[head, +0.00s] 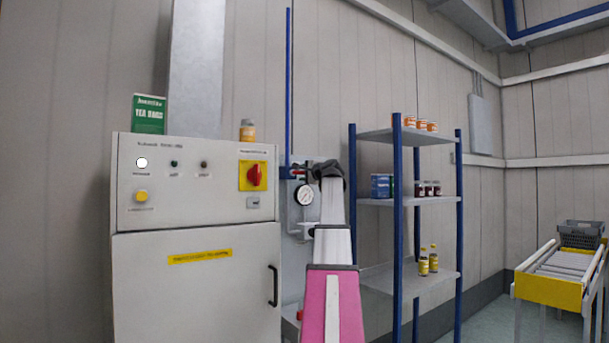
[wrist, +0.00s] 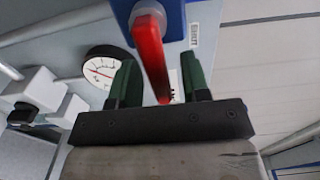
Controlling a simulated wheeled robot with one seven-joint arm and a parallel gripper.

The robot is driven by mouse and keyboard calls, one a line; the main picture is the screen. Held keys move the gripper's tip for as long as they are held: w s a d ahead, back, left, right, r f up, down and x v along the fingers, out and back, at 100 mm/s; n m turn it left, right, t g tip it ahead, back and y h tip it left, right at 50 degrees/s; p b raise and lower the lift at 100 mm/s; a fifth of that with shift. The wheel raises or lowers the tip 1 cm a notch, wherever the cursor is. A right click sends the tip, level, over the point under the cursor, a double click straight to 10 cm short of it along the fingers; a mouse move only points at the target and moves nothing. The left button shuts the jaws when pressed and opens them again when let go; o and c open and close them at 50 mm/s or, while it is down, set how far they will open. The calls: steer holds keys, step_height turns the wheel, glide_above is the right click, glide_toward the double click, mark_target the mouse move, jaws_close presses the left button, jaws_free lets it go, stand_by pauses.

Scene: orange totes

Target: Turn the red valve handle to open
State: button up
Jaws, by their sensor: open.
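The red valve handle (wrist: 152,55) shows in the wrist view, running from its pivot on the blue valve body (wrist: 176,22) down between my fingers. In the head view only a small part of the red handle (head: 298,171) shows beside my wrist. My gripper (wrist: 160,78) is open, with one green-tipped finger on each side of the handle. The left finger looks nearer to the handle; I cannot tell whether either finger touches it. The handle's far end is partly hidden behind the dark gripper body. In the head view my dark gripper (head: 326,173) is at the valve.
A round pressure gauge (head: 304,195) sits just below the valve; it also shows in the wrist view (wrist: 101,68). A grey cabinet (head: 195,285) with a red rotary switch (head: 257,176) stands left. A blue-post shelf (head: 405,202) stands close on the right.

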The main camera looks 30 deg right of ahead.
jaws_close()
steer(key=f+m, duration=0.1)
steer(key=m, duration=0.2)
steer(key=shift+a+f, duration=0.1)
steer(key=shift+f, duration=0.1)
steer(key=a+f+m, duration=0.1)
steer(key=m, duration=0.4)
steer(key=a+f+m, duration=0.1)
steer(key=a+m, duration=0.1)
steer(key=m, duration=0.3)
steer(key=a+f+m, duration=0.1)
steer(key=m, duration=0.3)
steer(key=shift+s+a+f+m, duration=0.1)
steer(key=shift+s+a+m, duration=0.1)
steer(key=shift+m, duration=0.5)
